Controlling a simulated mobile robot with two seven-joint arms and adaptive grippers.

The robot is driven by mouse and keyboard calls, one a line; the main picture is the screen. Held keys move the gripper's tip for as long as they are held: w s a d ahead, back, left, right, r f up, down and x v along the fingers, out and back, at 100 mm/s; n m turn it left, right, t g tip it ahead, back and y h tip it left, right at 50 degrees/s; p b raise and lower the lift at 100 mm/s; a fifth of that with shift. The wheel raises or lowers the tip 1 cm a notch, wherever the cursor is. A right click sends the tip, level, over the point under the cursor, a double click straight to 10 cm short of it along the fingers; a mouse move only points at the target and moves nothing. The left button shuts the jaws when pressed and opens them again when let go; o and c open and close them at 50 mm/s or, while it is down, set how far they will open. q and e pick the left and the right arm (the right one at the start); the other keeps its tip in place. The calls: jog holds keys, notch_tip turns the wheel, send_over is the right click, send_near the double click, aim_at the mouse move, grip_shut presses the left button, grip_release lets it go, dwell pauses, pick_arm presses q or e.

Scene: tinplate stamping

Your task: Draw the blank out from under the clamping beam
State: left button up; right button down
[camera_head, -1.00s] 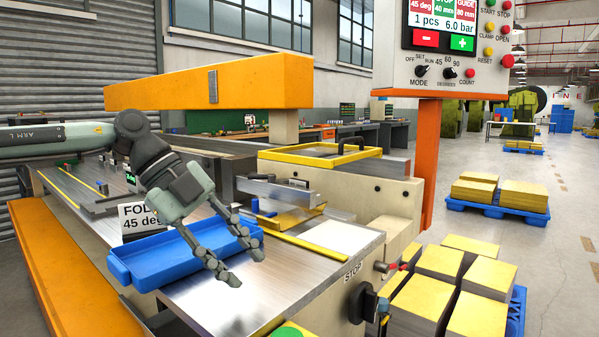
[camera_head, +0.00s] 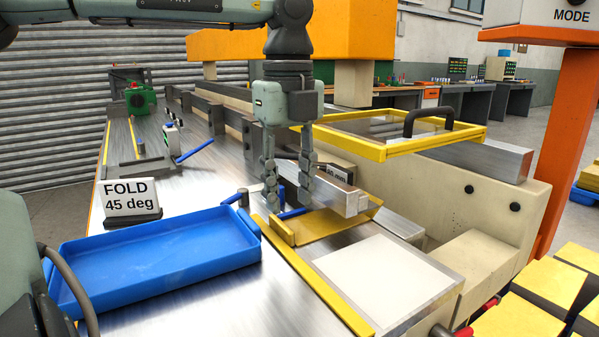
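The yellow blank (camera_head: 325,228) lies at the right edge of the bed, with a small upturned edge at its left end. Its far part is under the steel clamping beam (camera_head: 345,200), which hides some of it. My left gripper (camera_head: 289,203) points down over the blank's left end, in front of the beam's end. Its two fingers are apart, with a gap showing between them. I cannot tell whether a fingertip touches the blank. My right gripper is not in view.
A blue tray (camera_head: 160,293) lies empty on the bed, left of the blank. The "FOLD 45 deg" sign (camera_head: 128,199) stands behind it. A yellow-rimmed guard (camera_head: 420,149) with a black handle is behind the beam. A pale flat plate (camera_head: 385,275) lies nearer me.

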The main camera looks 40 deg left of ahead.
aim_at(291, 231)
pick_arm(q)
notch_tip(291, 231, down, 4)
jog(key=shift+f, duration=0.85)
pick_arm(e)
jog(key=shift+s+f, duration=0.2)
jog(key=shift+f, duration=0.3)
pick_arm(q)
jog(key=shift+c, duration=0.2)
jog(key=c, duration=0.7)
grip_shut()
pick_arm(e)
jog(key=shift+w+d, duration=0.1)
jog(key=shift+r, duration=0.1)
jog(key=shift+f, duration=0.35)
